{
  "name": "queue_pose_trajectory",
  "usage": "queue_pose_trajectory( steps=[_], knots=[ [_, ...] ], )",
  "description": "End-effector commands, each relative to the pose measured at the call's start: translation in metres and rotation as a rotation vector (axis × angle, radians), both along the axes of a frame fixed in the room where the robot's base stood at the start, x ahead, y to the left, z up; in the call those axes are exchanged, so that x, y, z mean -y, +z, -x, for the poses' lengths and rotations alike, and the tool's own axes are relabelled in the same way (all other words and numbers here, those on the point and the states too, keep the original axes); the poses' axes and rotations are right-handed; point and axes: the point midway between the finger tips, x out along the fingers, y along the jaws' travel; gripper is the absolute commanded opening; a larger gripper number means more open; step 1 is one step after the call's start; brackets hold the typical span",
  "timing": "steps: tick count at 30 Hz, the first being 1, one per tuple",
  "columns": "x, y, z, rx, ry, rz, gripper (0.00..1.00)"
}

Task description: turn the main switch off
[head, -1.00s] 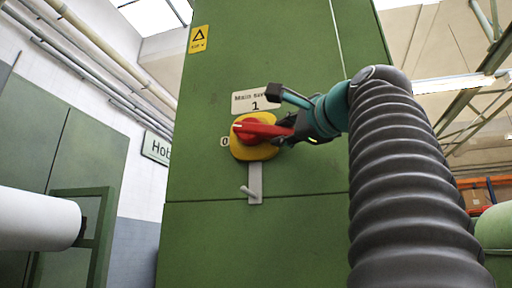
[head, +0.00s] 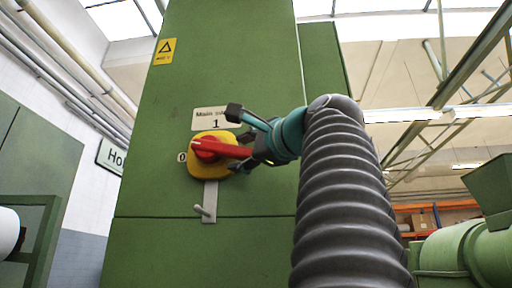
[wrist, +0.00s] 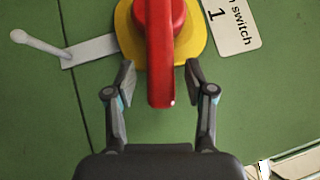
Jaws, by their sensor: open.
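The main switch is a red rotary handle (head: 228,149) on a yellow plate (head: 198,168), mounted on a green cabinet. The handle lies about level, its white-marked end at the left near the "0" and its long end pointing right towards my gripper. A "1" shows on the label (head: 215,119) above. My gripper (head: 246,153) is at the right end of the handle, partly hiding it. In the wrist view the red handle (wrist: 160,55) reaches down between the two open fingers (wrist: 160,84), with gaps on both sides.
A grey bracket with a peg (head: 209,205) sits just below the switch; it also shows in the wrist view (wrist: 90,50). The green cabinet face (head: 150,190) is otherwise flat. Green machinery (head: 465,255) stands at the right.

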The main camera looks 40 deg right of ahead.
Motion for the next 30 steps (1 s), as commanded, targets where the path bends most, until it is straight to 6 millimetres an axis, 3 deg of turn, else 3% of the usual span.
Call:
queue_pose_trajectory(
  steps=[30],
  knots=[
    [-0.005, -0.014, 0.078, 0.000, -0.006, -0.001, 0.54]
  ],
)
